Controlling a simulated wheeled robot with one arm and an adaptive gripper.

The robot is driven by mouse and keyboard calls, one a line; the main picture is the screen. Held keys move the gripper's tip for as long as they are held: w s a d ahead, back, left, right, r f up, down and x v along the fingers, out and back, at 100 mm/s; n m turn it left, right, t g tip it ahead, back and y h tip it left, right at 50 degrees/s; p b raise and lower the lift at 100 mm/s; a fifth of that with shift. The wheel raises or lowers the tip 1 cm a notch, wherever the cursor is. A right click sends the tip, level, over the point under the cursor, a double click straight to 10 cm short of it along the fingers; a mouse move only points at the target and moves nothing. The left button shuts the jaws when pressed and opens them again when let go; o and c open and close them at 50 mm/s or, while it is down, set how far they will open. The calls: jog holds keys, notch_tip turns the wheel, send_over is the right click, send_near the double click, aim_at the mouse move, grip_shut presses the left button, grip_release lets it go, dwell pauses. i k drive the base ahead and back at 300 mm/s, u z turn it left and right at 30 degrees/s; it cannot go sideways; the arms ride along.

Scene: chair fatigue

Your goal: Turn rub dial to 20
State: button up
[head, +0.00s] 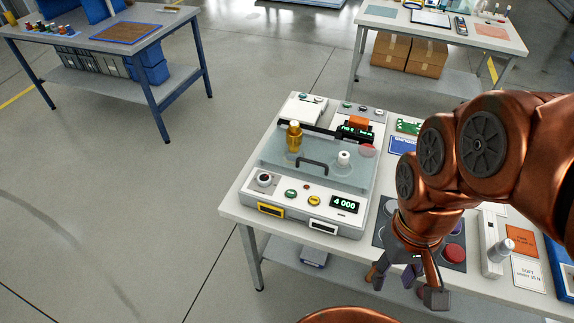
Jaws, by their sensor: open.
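A grey-white test machine (349,218) stands on the left part of the white table, with a clear lid and a dark handle. A round dark knob (264,179) with a pale rim sits at the left of its front panel. I cannot read any scale on it, and no label shows which control is the rub dial. A display (345,204) at the panel's right reads "4 000" in green. My gripper (407,286) hangs at the table's front edge, right of the machine and well apart from the knob. Its fingers are spread and nothing shows between them.
The panel also has a green button (290,193) and a yellow button (314,200). A brass-coloured weight (294,137) stands upright by the lid. Right of my arm are a white device (491,245) and an orange card (521,240). Open floor lies left of the table.

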aim_at(264, 178)
jog(key=z, duration=0.1)
jog(key=i, duration=0.6)
jog(key=u, duration=2.4)
